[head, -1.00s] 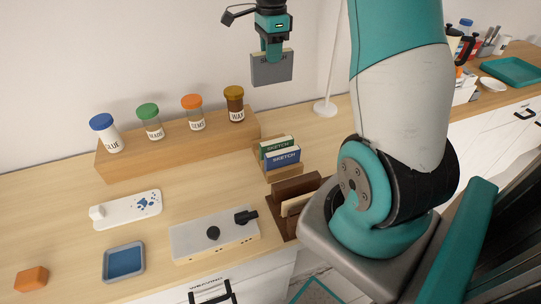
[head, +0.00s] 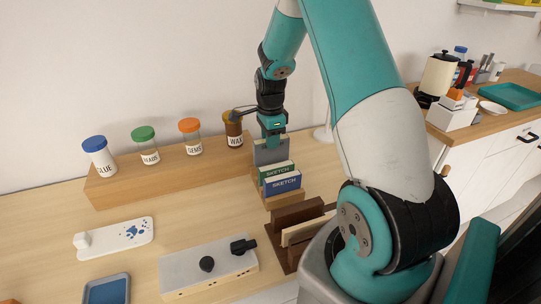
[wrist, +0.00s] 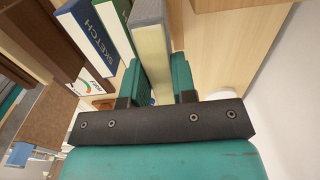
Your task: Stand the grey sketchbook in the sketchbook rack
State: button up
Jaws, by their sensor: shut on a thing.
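The grey sketchbook (head: 268,154) is upright in my gripper (head: 272,136), just behind the green sketchbook (head: 277,171) in the head view. The wrist view shows its spine and pale page edges (wrist: 152,50) between my two fingers (wrist: 157,80). The sketchbook rack (head: 287,201) is light wood and holds the green sketchbook and a blue sketchbook (head: 283,183), both upright. In the wrist view the green (wrist: 118,32) and blue (wrist: 88,38) ones stand left of the grey one. The grey one's lower edge is hidden, so I cannot tell whether it touches the rack.
A wooden riser (head: 170,172) with several lidded jars stands left of the rack; the amber WAX jar (head: 234,132) is close to my gripper. A dark brown holder (head: 298,216) stands in front of the rack, and a grey box with black knobs (head: 207,270) to its left.

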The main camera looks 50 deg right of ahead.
aim_at(271, 155)
jog(key=shift+f, duration=3)
jog(key=shift+f, duration=0.15)
jog(key=o, duration=0.8)
jog(key=shift+o, duration=0.2)
